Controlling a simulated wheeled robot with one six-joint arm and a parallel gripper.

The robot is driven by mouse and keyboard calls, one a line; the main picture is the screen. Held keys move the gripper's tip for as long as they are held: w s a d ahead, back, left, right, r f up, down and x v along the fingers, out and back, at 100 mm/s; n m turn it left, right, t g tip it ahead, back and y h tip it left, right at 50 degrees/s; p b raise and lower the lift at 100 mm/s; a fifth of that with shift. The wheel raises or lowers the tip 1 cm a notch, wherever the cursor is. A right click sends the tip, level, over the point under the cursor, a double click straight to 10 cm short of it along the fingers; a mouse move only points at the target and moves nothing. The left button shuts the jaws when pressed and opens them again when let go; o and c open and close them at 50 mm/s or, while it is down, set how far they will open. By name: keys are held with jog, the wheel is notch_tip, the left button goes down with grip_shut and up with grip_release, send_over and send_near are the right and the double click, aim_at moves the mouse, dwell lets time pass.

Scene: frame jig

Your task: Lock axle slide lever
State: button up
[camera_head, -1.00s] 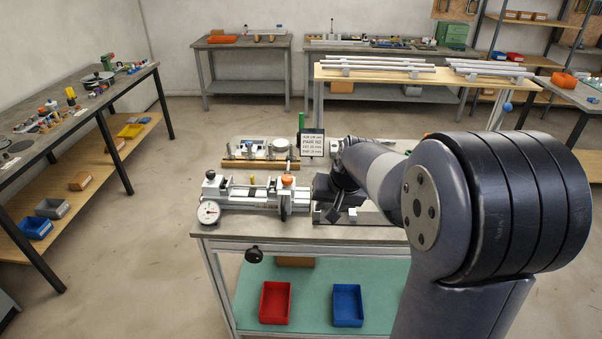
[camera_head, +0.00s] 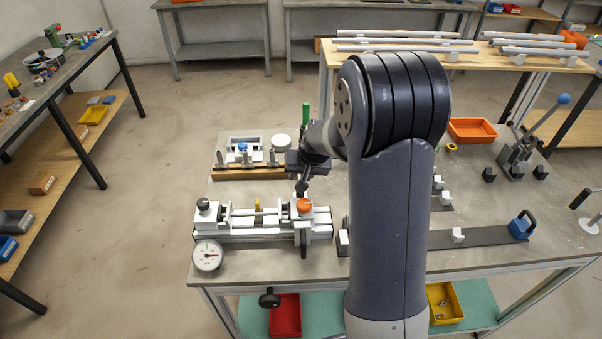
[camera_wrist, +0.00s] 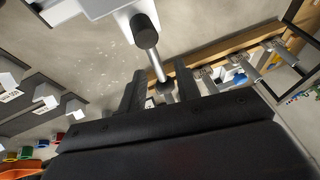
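The axle jig (camera_head: 250,222) is a pale slide fixture at the front left of the bench, with a round dial gauge (camera_head: 207,255) and an orange knob (camera_head: 305,205). A dark lever handle (camera_head: 303,243) hangs at its right end. My gripper (camera_head: 301,186) is just above and behind that end, partly hidden by my arm. In the wrist view, my gripper (camera_wrist: 158,82) has its two dark fingers spread apart. A metal rod with a black end (camera_wrist: 147,28) runs into the gap between them, with space visible beside it. I cannot tell whether a finger touches it.
A wooden strip with upright pegs (camera_head: 250,172) lies behind the jig. To the right are a blue-handled clamp (camera_head: 521,226), an orange bin (camera_head: 472,130) and a lever with a blue ball (camera_head: 545,118).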

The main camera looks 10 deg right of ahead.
grip_shut()
dwell(0.3)
dwell(0.3)
